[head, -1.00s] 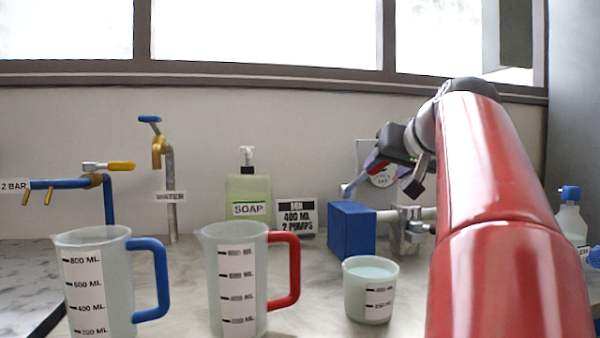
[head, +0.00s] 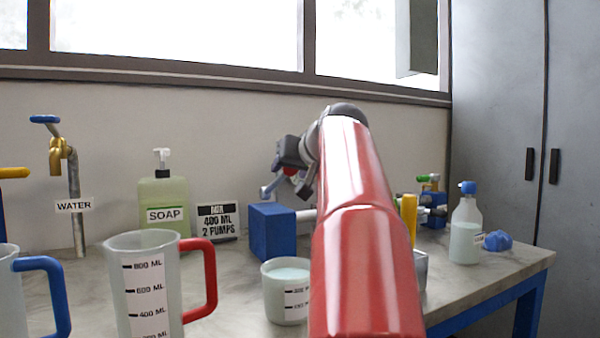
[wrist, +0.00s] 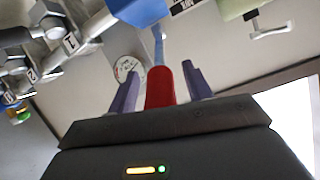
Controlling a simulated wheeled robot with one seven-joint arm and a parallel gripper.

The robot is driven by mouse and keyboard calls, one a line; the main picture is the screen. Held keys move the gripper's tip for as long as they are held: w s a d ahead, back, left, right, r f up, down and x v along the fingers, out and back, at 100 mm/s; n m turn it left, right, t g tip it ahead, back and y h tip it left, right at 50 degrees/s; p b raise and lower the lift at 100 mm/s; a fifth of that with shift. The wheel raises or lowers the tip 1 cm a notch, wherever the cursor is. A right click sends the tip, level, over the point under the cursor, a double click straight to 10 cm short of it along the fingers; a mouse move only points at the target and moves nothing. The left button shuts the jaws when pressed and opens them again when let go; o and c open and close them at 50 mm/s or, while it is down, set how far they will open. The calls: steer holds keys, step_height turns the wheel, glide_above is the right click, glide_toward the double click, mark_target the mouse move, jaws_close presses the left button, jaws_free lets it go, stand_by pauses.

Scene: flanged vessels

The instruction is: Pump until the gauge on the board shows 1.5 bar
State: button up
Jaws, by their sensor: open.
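In the wrist view a lever with a red grip (wrist: 160,88) and a blue rod (wrist: 158,42) points toward me. My gripper (wrist: 158,82) is open, with one purple-grey finger on each side of the red grip and gaps showing between. The round white gauge (wrist: 125,68) sits on a pale board just left of the grip. Its dial is too small and tilted to read. In the head view my gripper (head: 287,160) is above the blue box (head: 272,230), and my red arm hides part of the pump area. The gauge is mostly hidden there.
A soap bottle (head: 163,205), a sign (head: 218,222), a white beaker (head: 287,290), a red-handled jug (head: 150,285) and a water tap (head: 62,160) stand left of my arm. A blue-capped bottle (head: 466,232) stands right, near the table's edge. Numbered valves (wrist: 70,43) show in the wrist view.

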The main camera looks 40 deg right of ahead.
steer(key=c, duration=1)
steer(key=shift+c, duration=0.2)
